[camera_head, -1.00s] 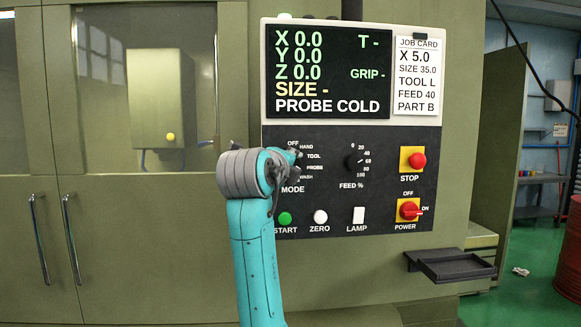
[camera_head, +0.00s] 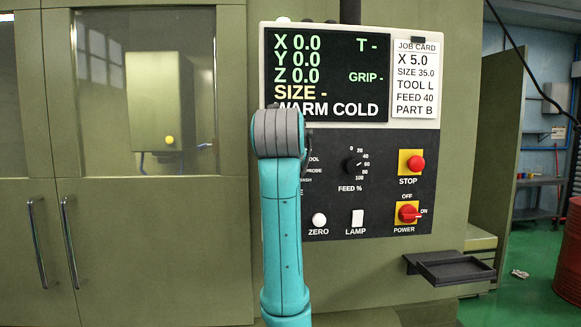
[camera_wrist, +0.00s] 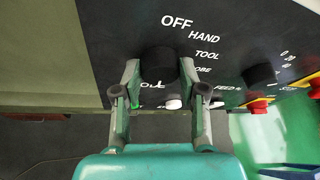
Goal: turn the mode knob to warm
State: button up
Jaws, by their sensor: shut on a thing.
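The black mode knob (camera_wrist: 158,60) shows in the wrist view, below the OFF label. My gripper (camera_wrist: 160,76) is shut on it, one finger at each side. Labels OFF, HAND, TOOL and part of PROBE show around the knob; its pointer mark cannot be made out. In the head view my arm hides the knob, the gripper and most of the mode labels. The dark display (camera_head: 326,66) reads WARM COLD in its bottom line, partly covered by my wrist.
The feed knob (camera_head: 354,165) is right of my arm. The red stop button (camera_head: 416,163) and red power switch (camera_head: 407,212) are farther right. ZERO (camera_head: 319,219) and LAMP (camera_head: 357,217) buttons lie below. A dark tray (camera_head: 455,266) juts out at lower right.

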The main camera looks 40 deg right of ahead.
jog(key=shift+m+y, duration=0.3)
jog(key=shift+m, duration=0.1)
dwell(0.4)
jog(key=o, duration=1.1)
jog(key=shift+o, duration=0.2)
notch_tip(320, 180, up, 10)
jog(key=shift+s, duration=0.1)
